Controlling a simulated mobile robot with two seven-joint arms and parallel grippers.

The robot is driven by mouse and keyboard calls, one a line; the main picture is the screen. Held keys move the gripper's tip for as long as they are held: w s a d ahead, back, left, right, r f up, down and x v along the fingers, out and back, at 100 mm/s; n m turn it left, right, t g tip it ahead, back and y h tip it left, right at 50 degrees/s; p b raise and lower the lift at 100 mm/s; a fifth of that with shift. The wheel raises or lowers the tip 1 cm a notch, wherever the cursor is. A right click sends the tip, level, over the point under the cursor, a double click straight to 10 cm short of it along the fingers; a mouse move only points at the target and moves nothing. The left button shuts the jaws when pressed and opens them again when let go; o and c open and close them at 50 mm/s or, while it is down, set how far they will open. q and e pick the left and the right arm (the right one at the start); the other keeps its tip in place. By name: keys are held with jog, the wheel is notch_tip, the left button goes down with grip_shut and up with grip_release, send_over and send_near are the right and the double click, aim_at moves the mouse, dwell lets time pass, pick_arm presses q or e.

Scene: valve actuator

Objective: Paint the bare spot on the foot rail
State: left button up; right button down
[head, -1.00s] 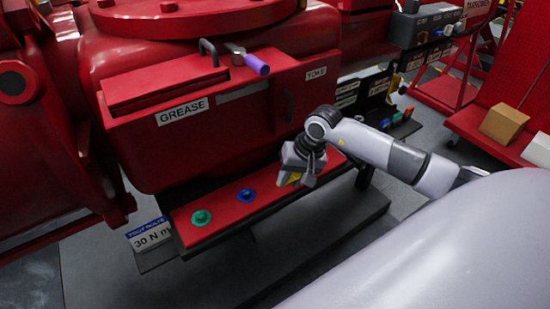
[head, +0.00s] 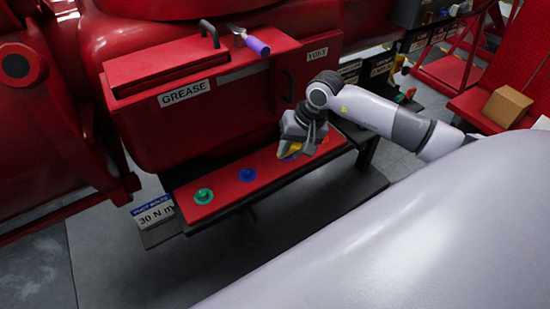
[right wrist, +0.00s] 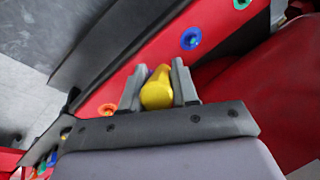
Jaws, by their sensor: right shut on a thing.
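My right gripper (head: 291,152) is above the right part of the red rail (head: 222,203), pointing down. In the right wrist view its two fingers (right wrist: 158,88) are shut on a yellow rounded piece (right wrist: 157,93). Yellow also shows at the fingertips in the head view. I cannot tell whether the piece touches the rail. The rail carries a green disc (head: 204,196) and a blue disc (head: 247,174); an orange one (right wrist: 107,109) shows in the right wrist view. I cannot make out a bare spot on the rail. My left gripper is not in view.
A red box labelled GREASE (head: 230,84) stands behind the rail, with a purple-handled tool (head: 257,45) on top. A 30 N m sign (head: 154,212) is at the rail's left end. A cardboard box (head: 507,106) is at the far right. The grey floor in front is clear.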

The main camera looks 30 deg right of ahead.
jog(key=w+a+r+b, duration=0.2)
jog(key=w+r, duration=0.2)
notch_tip(320, 180, down, 5)
jog(key=b, duration=0.2)
jog(key=shift+r+b, duration=0.1)
jog(key=shift+b, duration=0.25)
dwell(0.4)
